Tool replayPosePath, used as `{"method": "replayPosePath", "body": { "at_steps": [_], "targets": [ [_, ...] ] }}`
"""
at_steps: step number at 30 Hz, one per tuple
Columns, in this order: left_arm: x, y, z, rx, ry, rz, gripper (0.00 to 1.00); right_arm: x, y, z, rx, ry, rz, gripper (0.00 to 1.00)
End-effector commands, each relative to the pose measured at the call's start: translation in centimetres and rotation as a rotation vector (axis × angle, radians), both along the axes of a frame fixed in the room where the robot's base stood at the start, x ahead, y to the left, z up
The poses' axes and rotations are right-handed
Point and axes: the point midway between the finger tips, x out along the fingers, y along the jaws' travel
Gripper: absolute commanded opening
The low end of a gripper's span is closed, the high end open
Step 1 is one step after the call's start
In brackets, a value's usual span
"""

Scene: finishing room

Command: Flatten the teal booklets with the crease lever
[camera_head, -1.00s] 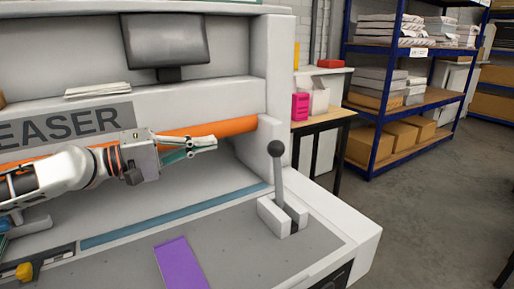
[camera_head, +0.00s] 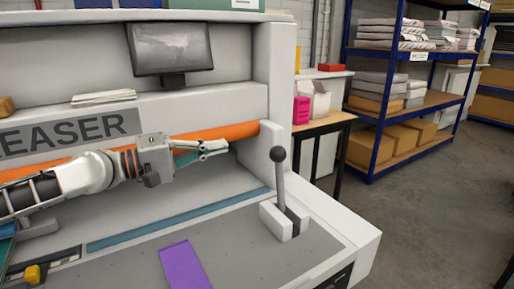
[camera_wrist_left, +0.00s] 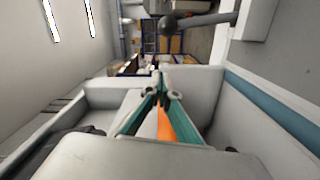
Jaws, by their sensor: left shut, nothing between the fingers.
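The crease lever (camera_head: 281,182) stands nearly upright, with a dark ball knob, in a white slotted block on the creaser's right side. Its knob and rod show at the top of the left wrist view (camera_wrist_left: 168,27). My left gripper (camera_head: 226,147) is shut and empty, left of the knob and apart from it, in front of the orange roller. Its fingers meet in the left wrist view (camera_wrist_left: 158,82). A teal piece (camera_head: 7,249) is cut off at the left edge; I cannot tell if it is a booklet. My right gripper is not in view.
A purple booklet (camera_head: 185,267) lies flat on the grey bed. The orange roller (camera_head: 222,132) and a dark monitor (camera_head: 170,48) are behind my arm. A side table (camera_head: 325,123) and blue shelving (camera_head: 376,110) stand to the right. The bed around the purple booklet is clear.

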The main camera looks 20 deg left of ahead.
Motion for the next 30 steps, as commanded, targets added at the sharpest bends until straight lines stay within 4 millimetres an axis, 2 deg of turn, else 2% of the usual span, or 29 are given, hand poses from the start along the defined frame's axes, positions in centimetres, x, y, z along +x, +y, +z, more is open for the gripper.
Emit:
{"method": "replayPosePath", "body": {
  "at_steps": [3, 6, 11, 19, 26, 30],
  "targets": [
    [0.4, -0.5, 0.5, 0.002, -0.007, -0.003, 0.00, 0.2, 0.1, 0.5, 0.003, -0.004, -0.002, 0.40],
    [1.2, -1.2, 1.1, -0.003, -0.012, -0.001, 0.00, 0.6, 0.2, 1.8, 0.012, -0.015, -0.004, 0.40],
    [2.7, -2.6, 1.0, -0.003, -0.009, -0.004, 0.00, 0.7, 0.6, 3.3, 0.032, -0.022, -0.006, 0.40],
    [6.0, -5.5, 0.6, -0.001, -0.005, -0.004, 0.00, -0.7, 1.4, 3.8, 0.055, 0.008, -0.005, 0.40],
    [5.0, -7.2, 0.1, 0.000, 0.001, -0.004, 0.00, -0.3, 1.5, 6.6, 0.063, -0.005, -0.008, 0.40],
    [4.6, -8.1, -0.4, 0.000, 0.000, -0.006, 0.00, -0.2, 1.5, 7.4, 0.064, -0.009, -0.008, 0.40]
  ]
}}
